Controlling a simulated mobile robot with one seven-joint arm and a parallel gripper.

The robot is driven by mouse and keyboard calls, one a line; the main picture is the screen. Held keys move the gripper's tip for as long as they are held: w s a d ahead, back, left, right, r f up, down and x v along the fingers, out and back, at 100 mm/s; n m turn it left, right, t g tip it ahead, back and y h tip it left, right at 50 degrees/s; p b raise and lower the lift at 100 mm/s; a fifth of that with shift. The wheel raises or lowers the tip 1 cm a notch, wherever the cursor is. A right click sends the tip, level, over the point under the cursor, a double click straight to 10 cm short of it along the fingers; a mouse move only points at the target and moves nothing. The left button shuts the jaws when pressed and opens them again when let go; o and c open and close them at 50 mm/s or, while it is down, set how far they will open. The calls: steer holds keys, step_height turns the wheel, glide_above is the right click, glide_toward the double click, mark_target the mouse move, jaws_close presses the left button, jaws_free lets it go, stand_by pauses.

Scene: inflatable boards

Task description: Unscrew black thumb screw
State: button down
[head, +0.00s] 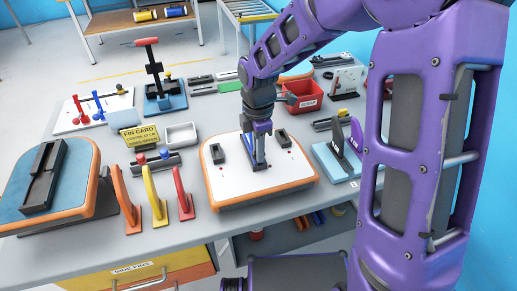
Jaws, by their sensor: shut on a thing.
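A white inflatable board (230,184) with an orange edge lies on the grey bench in the middle of the head view. Two short black fin boxes stand on it, one at left (217,153) and one at right (283,137). My gripper (260,163) points down between them, with its tips low at the board's centre. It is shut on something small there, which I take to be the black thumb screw. The fingers hide the screw, so its thread and seat cannot be made out.
Orange, yellow (154,197) and red fins stand at the bench's front left. A blue board (77,180) with a black box lies at far left. A yellow card (140,137), white tray (182,134), red bin (303,95) and light-blue fin stand (333,163) surround the board.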

steer(key=shift+s+f+n, duration=0.2)
steer(key=shift+n, duration=0.5)
steer(key=n, duration=0.3)
steer(key=shift+n, duration=0.3)
steer(key=c, duration=0.8)
jaws_free()
steer(key=shift+d, duration=0.1)
steer(key=shift+c, duration=0.2)
steer(key=shift+o, duration=0.4)
steer(key=shift+w, duration=0.1)
steer(key=shift+r, duration=0.15)
steer(key=shift+w+r, duration=0.1)
steer(key=shift+r, duration=2.4)
